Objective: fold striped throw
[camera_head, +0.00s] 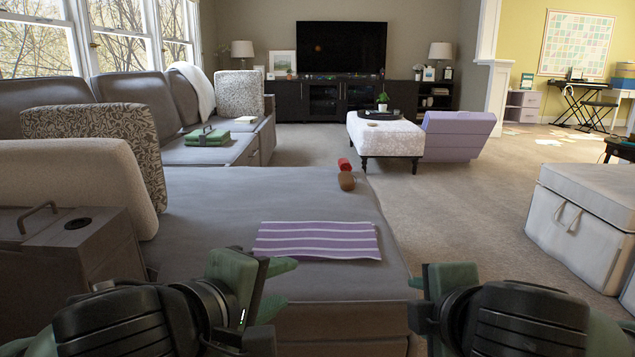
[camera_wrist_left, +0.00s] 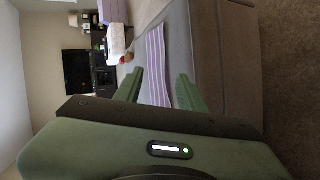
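The striped throw (camera_head: 317,241) is purple with white stripes. It lies flat near the front edge of the grey chaise seat (camera_head: 250,195), and it also shows in the left wrist view (camera_wrist_left: 156,62). My left gripper (camera_head: 279,286) is in front of and below the throw's left part, not touching it. Its two green fingers stand apart with nothing between them in the left wrist view (camera_wrist_left: 160,74). My right gripper (camera_head: 420,284) is at the lower right, in front of the throw's right side and clear of it. Its finger opening is hard to make out.
A red roll (camera_head: 344,164) and a brown object (camera_head: 346,181) lie at the chaise's far right corner. A patterned cushion (camera_head: 100,145) and a grey console (camera_head: 70,240) stand left. A white storage ottoman (camera_head: 588,215) stands right. Carpet (camera_head: 460,200) between is clear.

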